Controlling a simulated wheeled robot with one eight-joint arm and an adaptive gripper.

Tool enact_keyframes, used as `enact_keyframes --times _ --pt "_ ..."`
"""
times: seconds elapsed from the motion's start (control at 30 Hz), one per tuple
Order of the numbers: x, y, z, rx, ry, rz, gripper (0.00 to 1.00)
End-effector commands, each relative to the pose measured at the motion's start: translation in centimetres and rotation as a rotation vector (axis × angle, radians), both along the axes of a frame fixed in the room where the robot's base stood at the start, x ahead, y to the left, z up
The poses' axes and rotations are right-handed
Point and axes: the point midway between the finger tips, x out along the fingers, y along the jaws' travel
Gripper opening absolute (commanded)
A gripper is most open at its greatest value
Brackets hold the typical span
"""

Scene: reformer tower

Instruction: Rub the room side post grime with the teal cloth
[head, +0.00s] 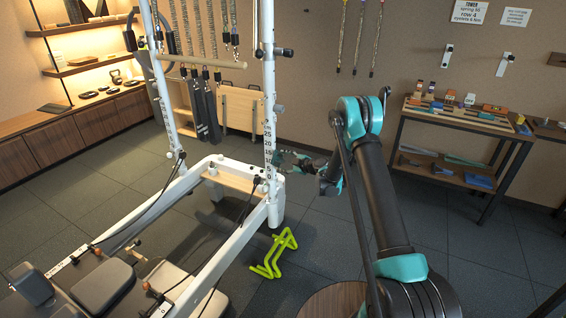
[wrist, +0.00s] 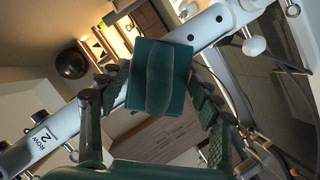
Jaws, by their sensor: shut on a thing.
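The teal cloth (wrist: 160,78) is a folded dark teal pad in the middle of the wrist view. My gripper (wrist: 158,92) is shut on it, with one finger on each side. In the head view my gripper (head: 290,160) is beside the lower part of the near white post (head: 268,100), which carries a number scale. A white frame tube (wrist: 222,22) runs diagonally behind the cloth in the wrist view. I cannot tell whether the cloth touches the post. I cannot make out any grime; the cloth and gripper hide part of the surface behind them.
The white reformer frame (head: 225,240) stretches toward the lower left. A lime-green step frame (head: 275,255) stands on the floor beside it. A wheeled-height shelf table (head: 455,115) with small items stands at the right. Floor between the table and the reformer is mostly clear.

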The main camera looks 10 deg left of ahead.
Motion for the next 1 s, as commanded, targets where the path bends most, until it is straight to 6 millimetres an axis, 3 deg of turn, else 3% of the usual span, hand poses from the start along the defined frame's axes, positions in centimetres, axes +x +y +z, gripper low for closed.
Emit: enact_keyframes --times 1.0 --pt "1.0 1.1 0.0 0.0 0.0 0.0 0.41"
